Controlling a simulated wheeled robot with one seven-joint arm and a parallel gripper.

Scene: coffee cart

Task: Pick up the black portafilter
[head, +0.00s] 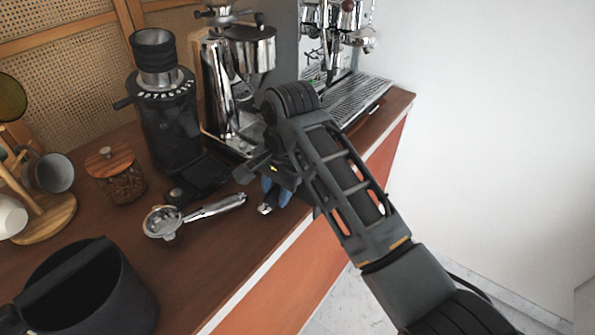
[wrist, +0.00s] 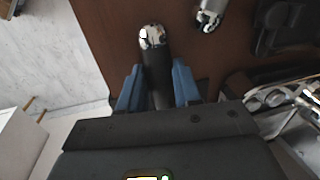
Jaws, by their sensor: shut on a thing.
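My gripper (head: 275,192) is low over the counter's front edge, below the grinder with the chrome body. In the wrist view, the two blue fingers of my gripper (wrist: 157,86) are shut on either side of the black handle of the black portafilter (wrist: 153,62). The handle's chrome end points away from my gripper. In the head view only the chrome end of the black portafilter (head: 264,210) shows below the fingers. Its basket end is hidden behind my gripper and arm. I cannot tell whether it touches the counter.
A second, silver-handled portafilter (head: 178,220) lies on the wooden counter (head: 232,245) to the left. A black knock box (head: 85,290), a jar (head: 117,178), a black grinder (head: 168,120) and a cup stand (head: 45,220) surround it. The espresso machine (head: 355,95) is behind right.

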